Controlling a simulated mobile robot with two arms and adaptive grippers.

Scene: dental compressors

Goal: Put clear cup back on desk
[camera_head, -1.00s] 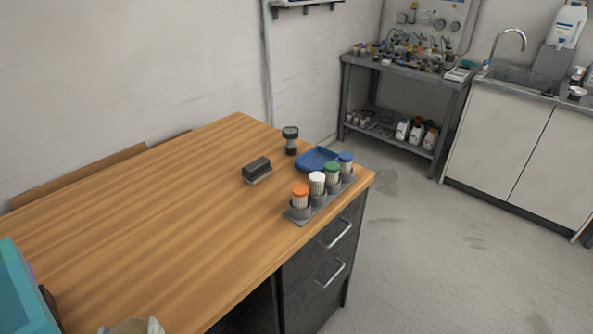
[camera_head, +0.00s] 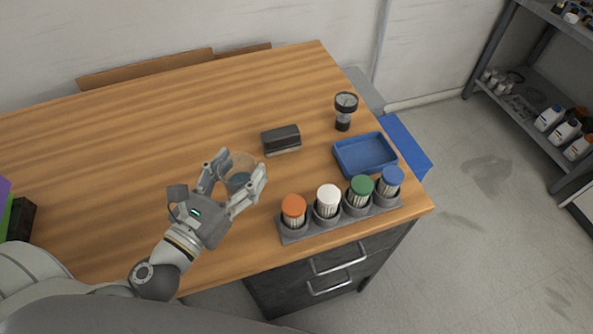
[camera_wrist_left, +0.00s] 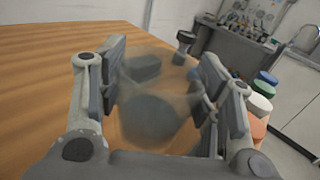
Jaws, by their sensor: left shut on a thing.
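My left gripper (camera_head: 238,177) is shut on a clear cup (camera_head: 240,164), with a finger on either side of it. The cup is see-through with a dark round patch, and it looks close above the wooden desk (camera_head: 130,120); I cannot tell whether it touches. In the left wrist view the clear cup (camera_wrist_left: 155,100) sits between the pads of my left gripper (camera_wrist_left: 158,92), and the dark block shows through it. My right gripper is in no view.
Right of the cup stands a grey rack (camera_head: 343,222) of tubes with orange, white, green and blue caps. The desk's left and back areas are mostly clear.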

